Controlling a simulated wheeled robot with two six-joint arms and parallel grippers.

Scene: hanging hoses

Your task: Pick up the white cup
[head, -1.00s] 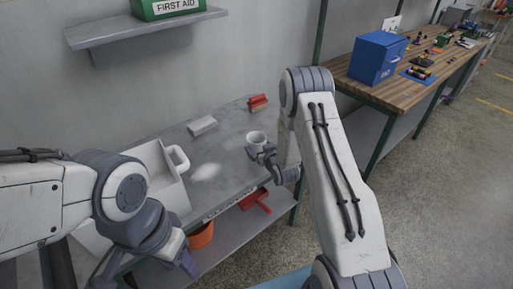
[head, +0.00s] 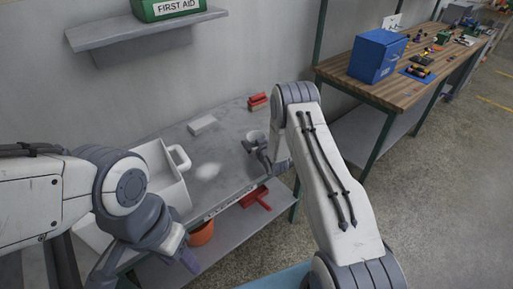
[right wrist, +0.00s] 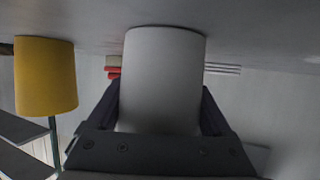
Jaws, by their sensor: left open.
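The white cup (head: 256,136) stands on the grey bench top, partly hidden by my right gripper (head: 257,150). In the right wrist view the cup (right wrist: 163,75) is large and central, appearing upside down. The fingers of my right gripper (right wrist: 160,105) lie on either side of it. I cannot tell whether they press on the cup or leave a small gap. My left gripper (head: 146,268) is open and empty, low at the front left in the head view, away from the cup.
A white open box (head: 166,182) with a handle stands left on the grey bench (head: 225,165). A pale block (head: 202,125) and a red brush (head: 257,102) lie behind the cup. A yellow container (right wrist: 45,77) stands beside the cup in the right wrist view.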

